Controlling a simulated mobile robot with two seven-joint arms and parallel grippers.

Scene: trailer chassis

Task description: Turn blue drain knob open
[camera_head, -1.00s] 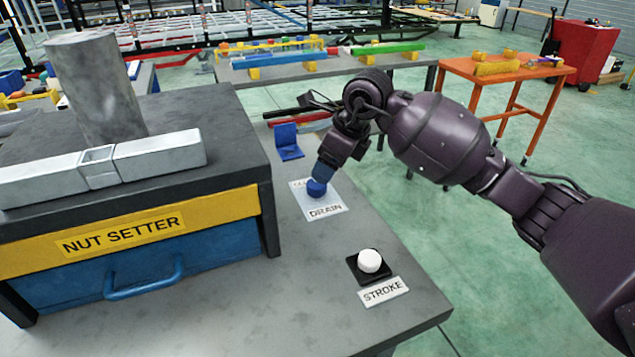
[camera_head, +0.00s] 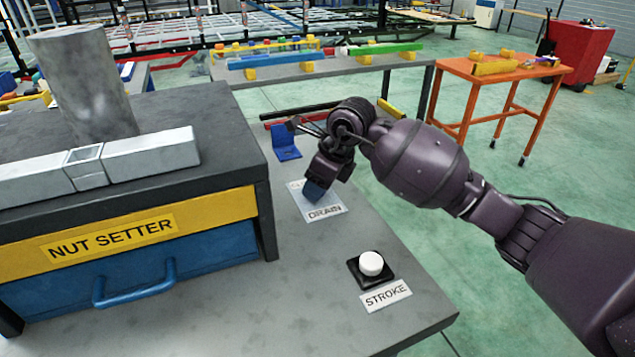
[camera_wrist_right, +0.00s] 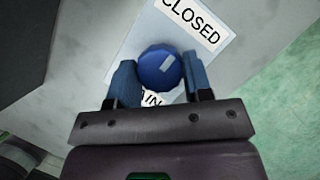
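The blue drain knob (camera_wrist_right: 160,68) is round, with a small pale mark on its top, and sits on a white plate (camera_head: 331,209) labelled DRAIN. In the right wrist view the word CLOSED shows beside the knob. My right gripper (camera_wrist_right: 158,72) is low over the plate, its blue fingers apart with one on either side of the knob. I cannot tell whether the fingers touch it. In the head view my right gripper (camera_head: 314,190) hides the knob.
The NUT SETTER unit (camera_head: 110,239) with a blue drawer handle stands left of the plate. A white STROKE button (camera_head: 371,263) on a black base is nearer the front. A blue bracket (camera_head: 286,143) stands behind the plate. Open floor lies to the right.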

